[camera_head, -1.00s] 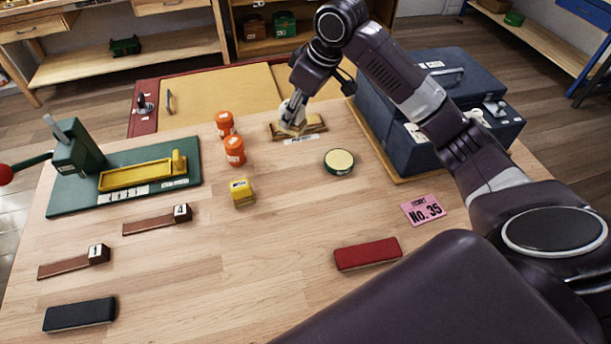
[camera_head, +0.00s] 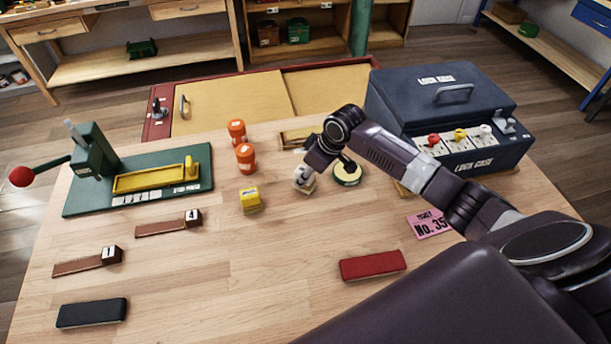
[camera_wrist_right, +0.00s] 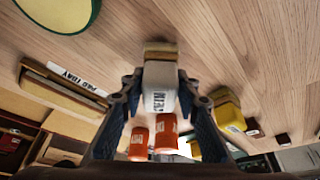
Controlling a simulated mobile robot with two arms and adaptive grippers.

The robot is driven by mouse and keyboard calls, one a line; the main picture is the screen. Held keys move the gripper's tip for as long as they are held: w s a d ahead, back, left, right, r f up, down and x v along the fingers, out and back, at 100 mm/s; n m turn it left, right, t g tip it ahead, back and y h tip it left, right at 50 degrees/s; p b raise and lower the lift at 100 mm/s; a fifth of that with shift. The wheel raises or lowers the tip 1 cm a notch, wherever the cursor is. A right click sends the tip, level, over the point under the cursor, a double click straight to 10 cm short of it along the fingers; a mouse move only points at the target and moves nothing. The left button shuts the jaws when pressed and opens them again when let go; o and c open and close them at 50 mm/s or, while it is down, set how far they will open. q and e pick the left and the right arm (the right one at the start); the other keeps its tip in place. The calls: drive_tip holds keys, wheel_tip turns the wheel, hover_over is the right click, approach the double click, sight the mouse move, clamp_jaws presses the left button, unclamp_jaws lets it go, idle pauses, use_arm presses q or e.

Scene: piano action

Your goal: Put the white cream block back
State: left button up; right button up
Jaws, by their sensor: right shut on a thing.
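The white cream block (camera_wrist_right: 160,76) has a white upper part with dark lettering and a tan layer at its end. My right gripper (camera_wrist_right: 160,100) is shut on it, with a finger on each side. In the head view the block (camera_head: 304,187) is partly hidden by the gripper (camera_head: 303,174), over the table between the yellow block and the round tin. Whether it touches the wood is hard to tell. A wooden tray with a label (camera_head: 300,138) lies behind it and also shows in the wrist view (camera_wrist_right: 62,88). My left gripper is not in view.
Two orange jars (camera_head: 245,158) and a yellow block (camera_head: 250,198) stand to the left. A round tin (camera_head: 347,174) is close on the right, before a blue case (camera_head: 440,110). A red block (camera_head: 372,265) lies in front. The front middle of the table is clear.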

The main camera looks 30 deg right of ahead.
drive_tip(key=shift+f, duration=0.45)
drive_tip(key=shift+f, duration=0.1)
drive_tip(key=o, duration=1)
drive_tip(key=b+v, duration=0.1)
drive_tip(key=v, duration=1.1)
drive_tip(key=shift+w, duration=0.1)
